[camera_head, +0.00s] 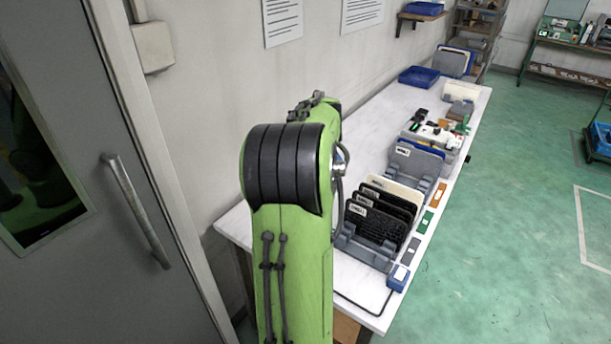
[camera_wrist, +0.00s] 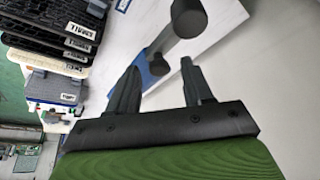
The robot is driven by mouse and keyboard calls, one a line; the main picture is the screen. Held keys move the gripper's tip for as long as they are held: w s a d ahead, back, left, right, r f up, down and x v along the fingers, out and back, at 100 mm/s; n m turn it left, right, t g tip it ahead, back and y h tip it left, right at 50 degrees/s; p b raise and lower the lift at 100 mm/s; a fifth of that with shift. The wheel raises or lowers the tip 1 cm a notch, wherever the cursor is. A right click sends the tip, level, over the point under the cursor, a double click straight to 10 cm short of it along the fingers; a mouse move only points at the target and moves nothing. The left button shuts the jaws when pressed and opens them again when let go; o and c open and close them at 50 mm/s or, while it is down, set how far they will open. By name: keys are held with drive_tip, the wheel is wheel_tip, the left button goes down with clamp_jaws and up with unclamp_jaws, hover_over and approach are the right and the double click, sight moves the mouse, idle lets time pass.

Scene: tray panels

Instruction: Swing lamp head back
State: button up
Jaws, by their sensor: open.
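In the wrist view, a dark grey piece with a rounded end (camera_wrist: 188,18) joins a thin bar that runs down to a smaller dark round end (camera_wrist: 158,64); it looks like the lamp, but I cannot tell which end is its head. My gripper (camera_wrist: 158,70) is open, its two fingers apart and nothing held between them. The smaller round end shows between the fingertips, apparently beyond them; the distance is unclear. In the head view my green arm hides my gripper, and the lamp cannot be made out. A thin black bent rod (camera_head: 365,306) lies at the table's near end.
The white table (camera_head: 378,130) runs along the wall. Dark panels (camera_head: 375,222) stand in a grey rack, also at the wrist view's left (camera_wrist: 50,38). A blue tray (camera_head: 419,76) stands farther back.

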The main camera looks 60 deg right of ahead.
drive_tip(key=p+v, duration=0.3)
drive_tip(key=v, duration=1.2)
drive_tip(key=shift+r, duration=0.3)
drive_tip(key=shift+s, duration=0.15)
